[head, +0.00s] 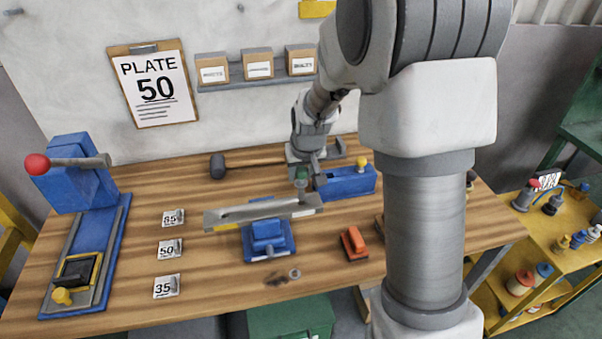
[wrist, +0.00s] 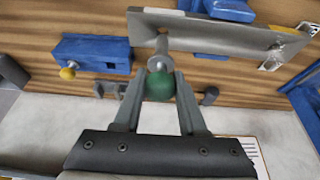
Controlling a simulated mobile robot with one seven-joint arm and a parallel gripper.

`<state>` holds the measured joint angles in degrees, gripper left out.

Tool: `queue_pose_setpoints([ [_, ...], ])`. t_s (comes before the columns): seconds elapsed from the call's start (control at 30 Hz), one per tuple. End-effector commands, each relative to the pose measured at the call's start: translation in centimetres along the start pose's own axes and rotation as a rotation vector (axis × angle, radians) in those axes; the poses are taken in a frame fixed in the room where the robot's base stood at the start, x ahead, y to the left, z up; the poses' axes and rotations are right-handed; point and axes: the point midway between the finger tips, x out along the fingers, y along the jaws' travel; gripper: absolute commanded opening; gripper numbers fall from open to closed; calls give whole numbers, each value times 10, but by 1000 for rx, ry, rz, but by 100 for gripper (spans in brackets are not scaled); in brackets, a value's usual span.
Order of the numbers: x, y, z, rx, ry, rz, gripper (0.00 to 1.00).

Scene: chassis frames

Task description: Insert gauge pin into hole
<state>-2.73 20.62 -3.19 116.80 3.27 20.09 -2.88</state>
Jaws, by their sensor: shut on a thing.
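My gripper (head: 303,176) is shut on the green knob (wrist: 159,86) of the gauge pin, above the right end of the metal plate. The pin's grey shank (wrist: 161,46) points away from the fingers toward the plate in the wrist view. The long grey plate (head: 262,212) rests across a blue clamp (head: 267,238); it also shows in the wrist view (wrist: 225,34). The pin's tip lies against the plate's near edge in that picture. I cannot tell whether it touches the plate or enters a hole.
A blue block with a yellow knob (head: 347,183) stands right of my gripper. A black mallet (head: 218,166) lies behind; an orange object (head: 354,243) lies in front. Cards marked 85, 50 (head: 169,249) and 35 lie left. A "PLATE 50" sign (head: 156,88) hangs on the wall.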

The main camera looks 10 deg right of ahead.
Motion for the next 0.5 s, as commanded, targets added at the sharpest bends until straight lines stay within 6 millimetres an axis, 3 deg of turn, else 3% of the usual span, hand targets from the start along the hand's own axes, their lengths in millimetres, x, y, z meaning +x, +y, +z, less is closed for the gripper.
queue_pose_setpoints([
  [0.5, 13, 0, 5, 0, 1, 0, 0],
])
